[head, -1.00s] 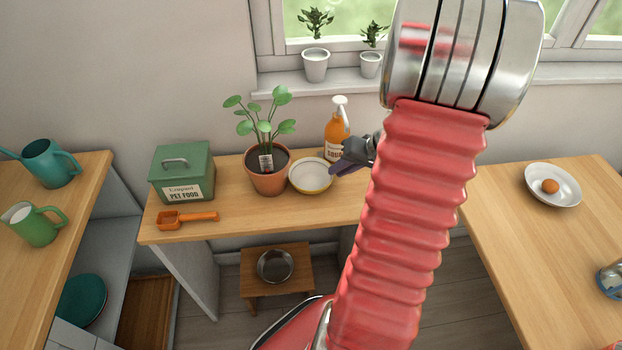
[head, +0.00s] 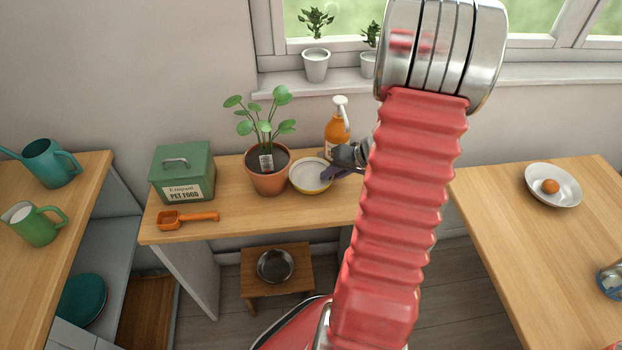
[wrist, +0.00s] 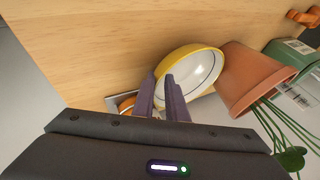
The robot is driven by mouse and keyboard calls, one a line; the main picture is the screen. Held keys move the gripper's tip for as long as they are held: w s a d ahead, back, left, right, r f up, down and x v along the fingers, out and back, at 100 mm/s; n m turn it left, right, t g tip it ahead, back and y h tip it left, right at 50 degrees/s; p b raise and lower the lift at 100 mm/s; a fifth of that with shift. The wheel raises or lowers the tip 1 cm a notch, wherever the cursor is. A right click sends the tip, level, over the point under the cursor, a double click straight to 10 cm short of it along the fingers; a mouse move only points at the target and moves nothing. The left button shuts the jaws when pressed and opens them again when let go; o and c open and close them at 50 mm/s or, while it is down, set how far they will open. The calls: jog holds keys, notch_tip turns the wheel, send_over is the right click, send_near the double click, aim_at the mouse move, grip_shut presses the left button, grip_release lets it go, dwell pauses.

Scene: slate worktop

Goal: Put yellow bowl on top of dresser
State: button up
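The yellow bowl (head: 307,180), white inside with a yellow rim, sits upright on the middle wooden table, just right of the potted plant. It also shows in the wrist view (wrist: 203,66). My gripper (head: 326,174) is at the bowl's right rim. In the wrist view my gripper's two dark purple fingers (wrist: 161,76) are a little apart at the near edge of the bowl, with a gap between them. They do not look clamped on the rim. I cannot clearly pick out a dresser in these views.
The potted plant (head: 268,182) stands close left of the bowl, an orange bottle (head: 337,128) behind it. A green pet food box (head: 182,172) and an orange scoop (head: 187,219) are farther left. A right table (head: 500,220) has bare room; a low stool (head: 262,298) is below.

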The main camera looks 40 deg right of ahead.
grip_shut()
jog(key=shift+r, duration=0.2)
dwell(0.5)
